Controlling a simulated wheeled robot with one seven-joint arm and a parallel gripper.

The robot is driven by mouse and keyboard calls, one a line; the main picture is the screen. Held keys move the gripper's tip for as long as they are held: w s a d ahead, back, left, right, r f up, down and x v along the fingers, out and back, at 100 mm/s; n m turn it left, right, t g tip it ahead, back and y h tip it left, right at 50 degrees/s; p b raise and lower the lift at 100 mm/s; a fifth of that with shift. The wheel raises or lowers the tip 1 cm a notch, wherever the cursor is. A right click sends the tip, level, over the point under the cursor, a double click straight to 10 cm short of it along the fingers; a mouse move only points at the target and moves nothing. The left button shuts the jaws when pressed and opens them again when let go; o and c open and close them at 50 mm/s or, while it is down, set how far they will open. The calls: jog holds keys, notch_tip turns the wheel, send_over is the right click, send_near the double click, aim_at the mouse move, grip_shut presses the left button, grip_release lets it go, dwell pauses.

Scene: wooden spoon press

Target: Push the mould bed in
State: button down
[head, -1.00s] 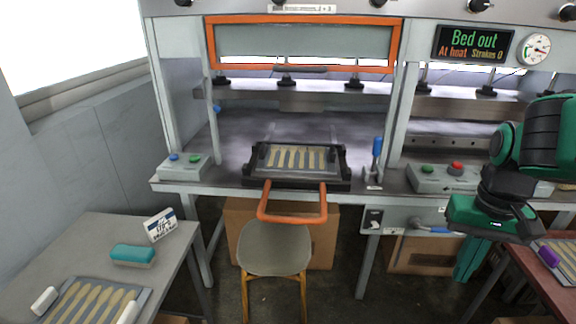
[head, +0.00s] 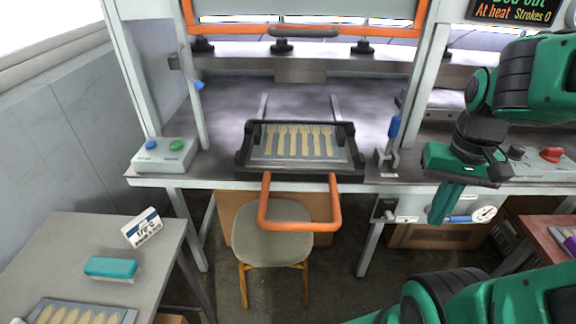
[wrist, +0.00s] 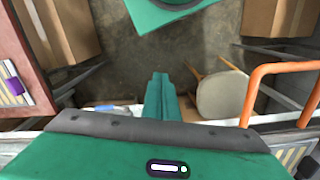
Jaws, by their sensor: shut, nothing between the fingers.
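The mould bed (head: 256,166) is a black frame with several wooden spoon blanks in it. It sits pulled out at the front edge of the press table, in front of the raised orange-framed guard. Its orange U-shaped handle (head: 300,229) hangs out over the floor, above a chair. The handle also shows at the right of the wrist view (wrist: 258,84). My gripper (head: 440,215) points down at the table's front edge, right of the bed and apart from the handle. Its green fingers (wrist: 159,90) are together and empty.
A blue-handled lever (head: 393,130) stands right of the bed. A two-button box (head: 165,154) is on the left, and a box with a red button (head: 551,154) is on the right. A chair (head: 272,236) stands below the handle. A side table (head: 70,235) is at lower left.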

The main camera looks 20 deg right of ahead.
jog(key=w+a+r+m+h, duration=0.2)
jog(key=w+a+m, duration=0.25)
jog(key=w, duration=0.25)
jog(key=w+a+r+m+h, duration=0.2)
jog(key=w+a+m+h, duration=0.1)
jog(key=w+a, duration=0.3)
jog(key=w+a+r+m+t+h, duration=0.1)
jog(key=w+a+m+t, duration=0.15)
jog(key=a, duration=0.75)
jog(key=w+a+m+t, duration=0.2)
jog(key=a+m, duration=0.2)
jog(key=a, duration=0.5)
send_near(296, 173)
jog(key=f, duration=0.1)
jog(key=d+f, duration=0.1)
jog(key=f, duration=0.1)
jog(key=d+f, duration=0.1)
jog(key=shift+w+f, duration=0.35)
jog(key=shift+f, duration=0.05)
jog(key=shift+w+d, duration=0.3)
jog(key=shift+w, duration=0.5)
